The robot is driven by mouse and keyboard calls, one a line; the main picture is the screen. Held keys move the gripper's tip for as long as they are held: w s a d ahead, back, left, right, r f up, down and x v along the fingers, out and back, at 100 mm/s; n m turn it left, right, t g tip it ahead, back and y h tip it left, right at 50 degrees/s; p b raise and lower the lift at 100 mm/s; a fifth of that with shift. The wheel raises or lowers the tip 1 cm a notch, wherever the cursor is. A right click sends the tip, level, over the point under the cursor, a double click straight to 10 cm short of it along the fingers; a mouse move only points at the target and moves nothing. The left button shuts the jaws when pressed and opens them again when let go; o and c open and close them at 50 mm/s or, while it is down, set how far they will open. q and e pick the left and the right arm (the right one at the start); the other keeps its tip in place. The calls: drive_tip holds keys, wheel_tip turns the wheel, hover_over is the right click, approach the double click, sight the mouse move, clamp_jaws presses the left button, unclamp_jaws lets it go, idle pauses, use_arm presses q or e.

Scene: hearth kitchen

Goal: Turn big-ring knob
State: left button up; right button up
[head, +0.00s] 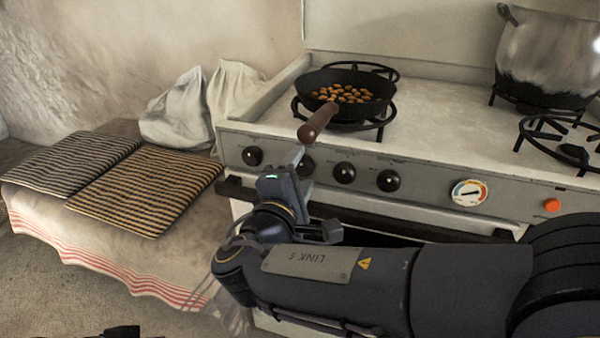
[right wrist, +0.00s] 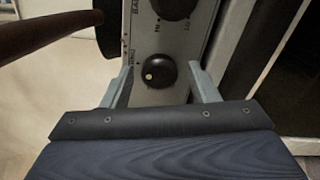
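The stove front panel (head: 425,187) carries a row of several black round knobs. One knob (head: 305,165) is partly hidden behind my right gripper (head: 299,160) in the head view. In the right wrist view a black knob (right wrist: 158,71) with a pale dot sits between the two grey fingers of my right gripper (right wrist: 160,70). The fingers are open, with gaps on both sides of the knob. Small lettering beside the knobs is too unclear to tell which is the big-ring knob. A dark part, probably my left gripper (head: 122,331), just shows at the bottom edge.
A pan (head: 318,82) of brown nuts stands on the left burner, its wooden handle (head: 318,122) jutting over the panel above my right gripper. A dark oven rail (head: 400,229) runs below the knobs. A large pot (head: 545,50) stands at right.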

drive_tip(key=p+v, duration=0.2)
drive_tip(key=v, duration=0.6)
idle(0.6)
